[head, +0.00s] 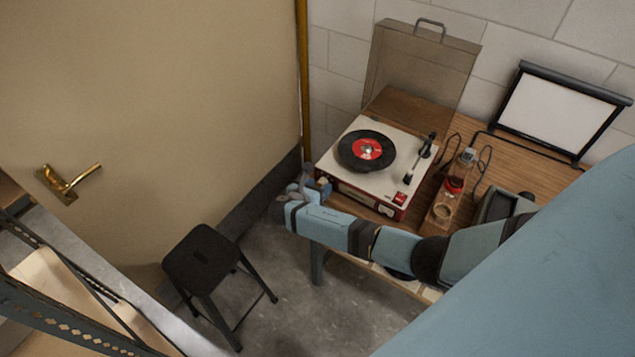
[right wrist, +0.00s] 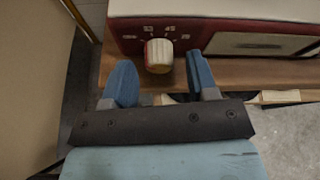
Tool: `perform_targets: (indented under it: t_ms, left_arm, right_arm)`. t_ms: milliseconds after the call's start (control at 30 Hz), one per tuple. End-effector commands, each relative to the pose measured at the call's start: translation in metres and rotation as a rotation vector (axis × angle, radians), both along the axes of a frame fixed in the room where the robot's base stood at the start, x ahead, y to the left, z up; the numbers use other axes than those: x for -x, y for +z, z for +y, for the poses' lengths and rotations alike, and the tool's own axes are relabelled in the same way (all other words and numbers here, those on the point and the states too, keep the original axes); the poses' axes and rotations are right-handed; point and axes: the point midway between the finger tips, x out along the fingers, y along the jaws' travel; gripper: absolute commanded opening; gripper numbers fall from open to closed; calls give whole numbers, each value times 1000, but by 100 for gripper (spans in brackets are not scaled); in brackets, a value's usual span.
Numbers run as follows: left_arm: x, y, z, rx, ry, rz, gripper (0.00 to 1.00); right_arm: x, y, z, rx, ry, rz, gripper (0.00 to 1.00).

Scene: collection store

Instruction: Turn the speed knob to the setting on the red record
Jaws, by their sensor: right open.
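The record player (head: 380,182) stands on the wooden table with its smoky lid raised. A black record with a red label (head: 368,149) lies on its platter; any print on the label is too small to read. My right gripper (head: 310,184) is at the front left corner of the player. In the right wrist view its blue fingers (right wrist: 160,80) are apart, one either side and short of the knob. My left gripper is not in view.
A black stool (head: 201,257) stands on the floor at the left. A beige door (head: 150,110) is at the left.

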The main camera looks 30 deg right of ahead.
Motion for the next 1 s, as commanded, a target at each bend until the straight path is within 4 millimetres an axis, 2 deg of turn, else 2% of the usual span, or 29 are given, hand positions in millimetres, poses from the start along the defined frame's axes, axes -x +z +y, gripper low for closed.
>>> perform_targets:
  t_ms: [167, 367, 700, 1000]
  left_arm:
    - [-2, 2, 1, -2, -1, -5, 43]
    - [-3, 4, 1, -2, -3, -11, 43]
    - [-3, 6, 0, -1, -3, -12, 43]
    - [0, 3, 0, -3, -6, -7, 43]
  right_arm:
    - [0, 0, 0, 0, 0, 0, 51]
    - [0, 0, 0, 0, 0, 0, 5]
    - [0, 0, 0, -15, 1, -33, 4]
    - [2, -1, 0, -86, 2, -200, 4]
